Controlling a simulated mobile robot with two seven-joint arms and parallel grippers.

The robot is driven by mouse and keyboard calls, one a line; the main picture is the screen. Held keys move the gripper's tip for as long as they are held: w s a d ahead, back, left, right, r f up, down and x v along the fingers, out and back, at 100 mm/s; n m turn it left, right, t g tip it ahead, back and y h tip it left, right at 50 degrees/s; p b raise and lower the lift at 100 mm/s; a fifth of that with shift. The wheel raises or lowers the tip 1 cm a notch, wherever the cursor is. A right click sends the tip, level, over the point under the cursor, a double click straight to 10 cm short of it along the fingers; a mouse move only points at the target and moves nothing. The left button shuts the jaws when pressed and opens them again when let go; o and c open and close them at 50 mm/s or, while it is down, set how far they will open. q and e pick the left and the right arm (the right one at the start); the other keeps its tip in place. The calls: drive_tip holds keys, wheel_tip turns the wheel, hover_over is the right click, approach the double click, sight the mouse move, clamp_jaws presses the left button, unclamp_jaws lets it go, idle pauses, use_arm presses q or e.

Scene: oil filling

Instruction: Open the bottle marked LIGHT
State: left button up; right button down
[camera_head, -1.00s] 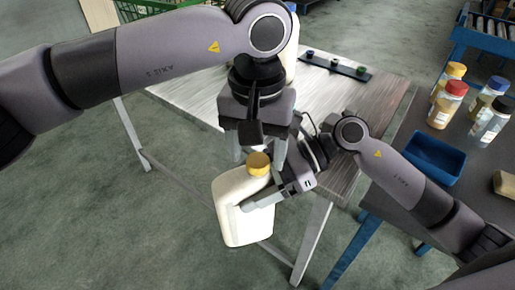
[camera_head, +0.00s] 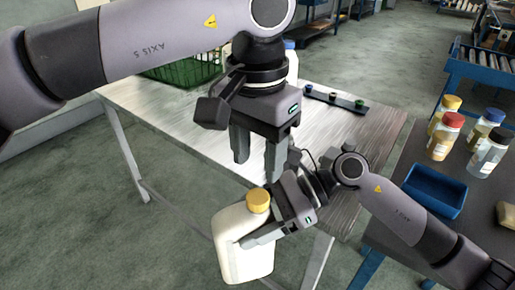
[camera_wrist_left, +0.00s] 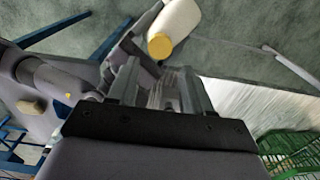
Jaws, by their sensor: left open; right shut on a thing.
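A white bottle (camera_head: 232,250) with a yellow cap (camera_head: 258,202) is held nearly upright, slightly tilted, in front of the table. No LIGHT marking is legible on it. My right gripper (camera_head: 250,243) is shut on the bottle's body from the right. My left gripper (camera_head: 258,168) is open and points down above the yellow cap, apart from it. In the left wrist view the cap (camera_wrist_left: 160,46) and bottle (camera_wrist_left: 182,18) appear beyond the two spread fingers. The cap is on the bottle.
A grey table (camera_head: 330,128) stands behind, with a dark strip of small coloured caps (camera_head: 336,98) and a green basket (camera_head: 190,72). A white bottle with a blue top (camera_head: 291,62) is partly hidden. A dark table at right holds several jars (camera_head: 444,137) and a blue bin (camera_head: 435,190).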

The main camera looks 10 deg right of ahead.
sight(258, 196)
use_arm(q)
wheel_tip(258, 196, down, 7)
drive_tip(key=shift+f, duration=0.2)
idle(0.3)
drive_tip(key=c, duration=0.9)
drive_tip(key=n, duration=0.3)
clamp_jaws()
drive_tip(key=o, duration=1.1)
unclamp_jaws()
drive_tip(key=shift+r, duration=0.15)
